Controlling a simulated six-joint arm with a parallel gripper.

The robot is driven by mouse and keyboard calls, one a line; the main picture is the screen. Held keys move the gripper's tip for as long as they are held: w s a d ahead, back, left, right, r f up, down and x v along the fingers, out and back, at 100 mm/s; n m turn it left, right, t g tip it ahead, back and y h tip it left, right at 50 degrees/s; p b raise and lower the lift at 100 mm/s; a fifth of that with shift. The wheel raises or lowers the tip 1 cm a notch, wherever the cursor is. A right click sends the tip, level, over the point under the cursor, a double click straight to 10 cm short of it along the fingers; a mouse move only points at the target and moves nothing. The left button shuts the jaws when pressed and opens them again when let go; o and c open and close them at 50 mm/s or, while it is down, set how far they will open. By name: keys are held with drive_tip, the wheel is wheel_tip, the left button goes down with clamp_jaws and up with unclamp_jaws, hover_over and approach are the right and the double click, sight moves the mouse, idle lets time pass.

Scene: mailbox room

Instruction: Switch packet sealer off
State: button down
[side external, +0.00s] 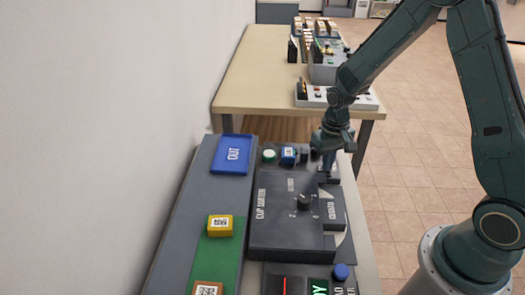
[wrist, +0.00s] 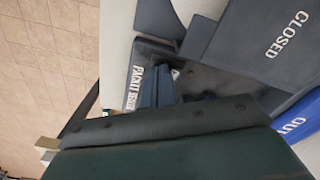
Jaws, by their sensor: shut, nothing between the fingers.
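The packet sealer (wrist: 134,90) is a dark unit with a white label strip in the wrist view. In the side view it lies at the far right end of the bench, largely hidden by my gripper (side external: 327,172). My gripper points down over it, fingers together and empty. In the wrist view the blue-grey fingertips (wrist: 157,86) are right beside the label, over the dark housing. I cannot tell whether they touch it. The sealer's switch is not clearly visible, and its position cannot be told.
A dark cup machine (side external: 275,235) with a knob (side external: 304,200) stands nearer the camera. A yellow cube (side external: 219,225) sits on a green strip. Another table (side external: 245,80) stands behind.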

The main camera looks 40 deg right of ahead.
drive_tip(key=shift+r, duration=0.2)
wheel_tip(320, 180, up, 7)
drive_tip(key=shift+f, duration=0.15)
idle(0.8)
idle(0.4)
drive_tip(key=s+a+r+n+t, duration=0.1)
drive_tip(key=s+a+r, duration=0.1)
drive_tip(key=s+r, duration=0.35)
drive_tip(key=s+a+r+t, duration=0.1)
drive_tip(key=s+r+t, duration=0.15)
drive_tip(key=r, duration=0.55)
drive_tip(key=s+a+r+n+t, duration=0.1)
drive_tip(key=s+r, duration=0.1)
drive_tip(key=s, duration=0.4)
drive_tip(key=s+a+r+n+t, duration=0.1)
drive_tip(key=s+r, duration=0.2)
drive_tip(key=s, duration=0.3)
drive_tip(key=shift+s+a, duration=0.2)
drive_tip(key=shift+a, duration=0.05)
drive_tip(key=c, duration=2.1)
unclamp_jaws()
